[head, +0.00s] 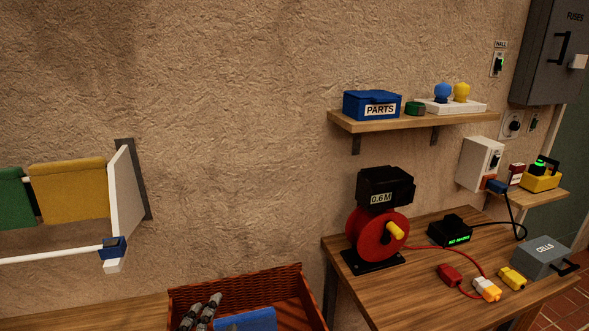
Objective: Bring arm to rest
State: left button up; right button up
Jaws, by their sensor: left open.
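My left gripper (203,303) shows at the bottom edge of the head view, left of centre. Its two dark grey fingers point up and are apart, with nothing seen between them. They overlap the left part of a red-brown wicker basket (290,284) in the picture; I cannot tell whether they are inside it or in front of it. The rest of my left arm is below the frame. My right gripper is not in view.
A blue item (248,321) lies in the basket. A wooden bench (410,290) at right bears a red reel (365,235), cables and a grey box (541,256). A shelf (400,122) hangs above. A white rail (50,256) juts out at left.

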pick_arm(q)
jog(key=s+a+f+n+g+y, duration=0.4)
jog(key=s+a+f+n+g, duration=0.4)
jog(key=s+f, duration=0.45)
jog(key=s+f+n+g+h, duration=0.15)
jog(key=s+f+g, duration=0.25)
jog(key=s, duration=0.6)
jog(key=s+f+n+g, duration=0.2)
jog(key=s+f+g, duration=0.1)
jog(key=s, duration=0.7)
jog(key=w+d+f+t+h, duration=0.1)
jog(key=w+d+f+t, duration=0.2)
jog(key=w+f+t, duration=0.3)
notch_tip(320, 180, down, 5)
jog(key=shift+w+d+f, duration=0.15)
jog(key=shift+w+d, duration=0.05)
jog(key=shift+w, duration=0.75)
jog(key=shift+h, duration=0.25)
